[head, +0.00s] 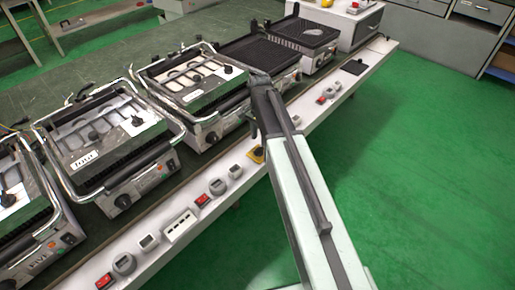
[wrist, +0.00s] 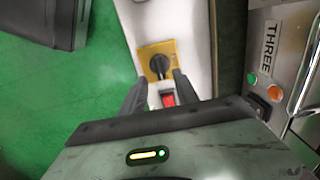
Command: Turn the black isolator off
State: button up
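The black isolator (wrist: 160,66) is a rotary knob on a square yellow plate (wrist: 145,52), fixed to the white strip along the bench front. In the head view its yellow plate (head: 257,155) shows beside my arm; the knob is mostly hidden or too small to make out. In the wrist view my gripper (wrist: 160,78) is open, with its two dark fingers apart and pointing at the plate's lower part. The knob lies just beyond and between the fingertips. I cannot tell whether they touch it.
A red switch (wrist: 168,100) shows between my fingers. Contact grills (head: 105,140) line the bench behind the strip, one with a "THREE" label (wrist: 270,38) close on the right in the wrist view. More switches and sockets (head: 180,226) sit along the strip. Green floor (head: 430,160) is open in front.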

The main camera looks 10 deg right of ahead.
aim_at(259, 148)
notch_tip(259, 148, down, 6)
jog(key=b, duration=0.4)
jog(key=shift+a+r, duration=0.1)
jog(key=shift+r, duration=0.3)
jog(key=shift+c, duration=0.3)
grip_shut()
